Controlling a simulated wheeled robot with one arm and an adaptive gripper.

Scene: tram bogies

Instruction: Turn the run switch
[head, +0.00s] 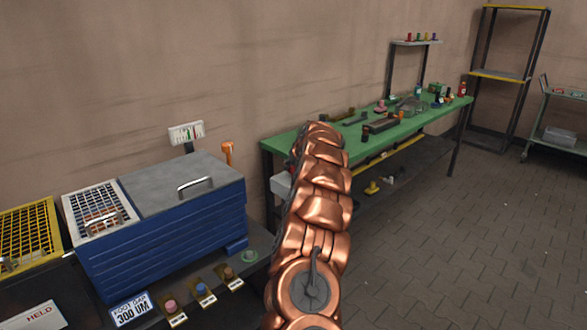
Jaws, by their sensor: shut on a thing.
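Along the front ledge of a blue machine (165,240) sit a pink knob (170,306), a blue knob (202,289) and a brown knob (229,273), each with a small label too small to read. A green round piece (249,256) lies to their right. An orange lever-like part (227,152) stands up behind the machine's right end. I cannot tell which of these is the run switch. My copper arm rises through the middle of the view, right of the machine. My gripper does not show; the arm may hide it.
The machine has a grey lid with a handle (195,187) and a white-framed mesh (100,215). A yellow mesh (27,236) is at far left. A green workbench (440,118) holding several parts stands behind my arm. A shelf rack (500,75) is behind.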

